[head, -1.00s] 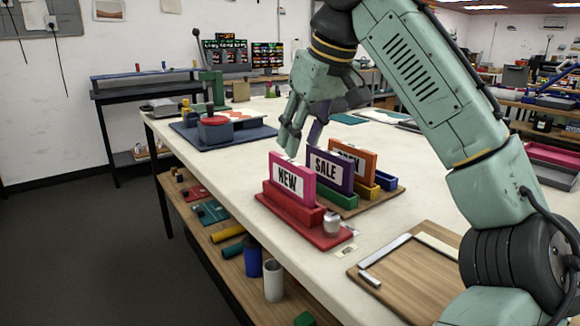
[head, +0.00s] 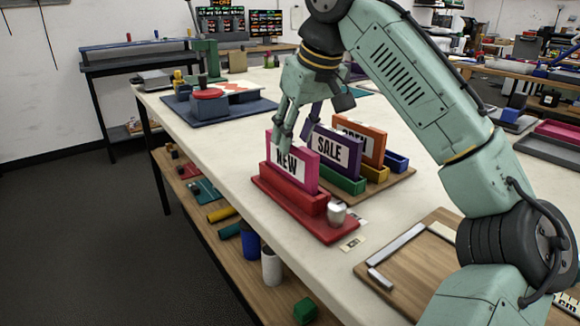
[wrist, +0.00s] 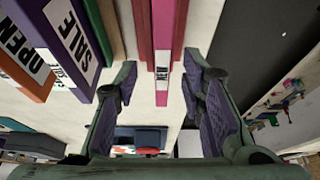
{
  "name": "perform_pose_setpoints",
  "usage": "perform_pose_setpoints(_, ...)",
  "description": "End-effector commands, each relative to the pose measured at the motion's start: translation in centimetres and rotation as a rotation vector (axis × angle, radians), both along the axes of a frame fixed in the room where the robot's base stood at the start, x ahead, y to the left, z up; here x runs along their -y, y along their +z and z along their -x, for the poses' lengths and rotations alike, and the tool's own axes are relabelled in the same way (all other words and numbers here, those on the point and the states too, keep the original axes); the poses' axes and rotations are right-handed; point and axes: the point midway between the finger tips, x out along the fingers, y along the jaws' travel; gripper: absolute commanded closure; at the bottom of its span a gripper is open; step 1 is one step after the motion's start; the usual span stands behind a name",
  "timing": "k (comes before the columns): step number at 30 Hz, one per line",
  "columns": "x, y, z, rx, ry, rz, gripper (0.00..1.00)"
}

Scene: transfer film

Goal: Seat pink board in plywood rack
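The pink board (head: 312,172), with a white NEW label, stands upright in a red holder (head: 290,195) on a red base. My gripper (head: 295,138) is over its top edge, one finger overlapping the label. In the wrist view my gripper (wrist: 162,64) is open, with the pink board (wrist: 161,95) between its fingers and gaps on both sides. The plywood rack (head: 396,188) lies just right of it, bearing green, yellow and blue slotted blocks. A purple SALE board (head: 327,153) stands at the green block and an orange OPEN board (head: 376,147) at the yellow one. The blue block (head: 396,161) looks empty.
A small metal weight (head: 337,212) stands on the red base's front end. A wooden tray with a pale frame (head: 405,243) lies at the front right. A blue press stand (head: 245,108) is further back left. The white tabletop (head: 225,140) is clear between.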

Motion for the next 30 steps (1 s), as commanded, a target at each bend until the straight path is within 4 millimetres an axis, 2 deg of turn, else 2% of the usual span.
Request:
perform_pose_setpoints(3,-0.6,-1.7,-0.4,-0.001,-0.002,0.002,0.63)
perform_pose_setpoints(8,-1.0,-2.8,-0.9,0.001,-0.001,0.000,0.63)
perform_pose_setpoints(30,-1.0,-3.3,-0.9,0.002,0.000,-0.001,0.63)
